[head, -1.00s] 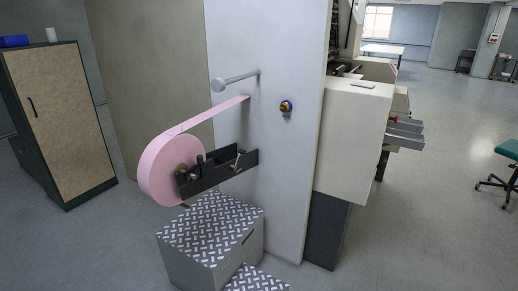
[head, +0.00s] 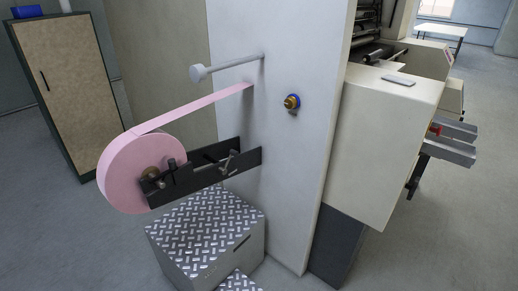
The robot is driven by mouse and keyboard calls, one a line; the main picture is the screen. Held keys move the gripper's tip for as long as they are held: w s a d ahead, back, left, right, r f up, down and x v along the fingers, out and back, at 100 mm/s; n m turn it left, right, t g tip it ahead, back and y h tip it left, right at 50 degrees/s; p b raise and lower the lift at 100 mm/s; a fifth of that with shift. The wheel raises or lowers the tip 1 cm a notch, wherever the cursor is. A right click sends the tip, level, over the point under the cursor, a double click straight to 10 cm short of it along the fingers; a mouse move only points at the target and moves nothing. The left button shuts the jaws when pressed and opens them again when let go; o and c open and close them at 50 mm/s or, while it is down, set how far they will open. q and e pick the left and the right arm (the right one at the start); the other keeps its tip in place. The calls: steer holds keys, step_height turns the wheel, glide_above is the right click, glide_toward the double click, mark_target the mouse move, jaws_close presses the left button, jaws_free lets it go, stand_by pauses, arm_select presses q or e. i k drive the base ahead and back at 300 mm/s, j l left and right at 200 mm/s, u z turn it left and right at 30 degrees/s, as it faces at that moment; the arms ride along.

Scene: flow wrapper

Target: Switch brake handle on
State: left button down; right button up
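The flow wrapper's tall pale panel (head: 285,170) stands in the middle of the head view. A pink film roll (head: 120,172) hangs on a dark bracket (head: 205,172) at the left of the panel. Small levers and a grey rod (head: 229,160) sit on the bracket; which one is the brake handle is not clear. Neither of my grippers is in view.
A checkered-plate metal step (head: 205,228) stands under the roll. A grey roller bar (head: 228,67) sticks out above it. A cream machine housing (head: 385,140) with grey trays (head: 450,150) is at the right. A wooden-door cabinet (head: 62,90) stands far left. The floor at lower left is clear.

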mark_target(221, 170)
steer(key=i+l, duration=0.4)
steer(key=i+l+u, duration=0.1)
steer(key=i+l, duration=0.3)
steer(key=l, duration=0.2)
steer(key=i+l, duration=0.4)
steer(key=l, duration=0.15)
steer(key=u, duration=0.05)
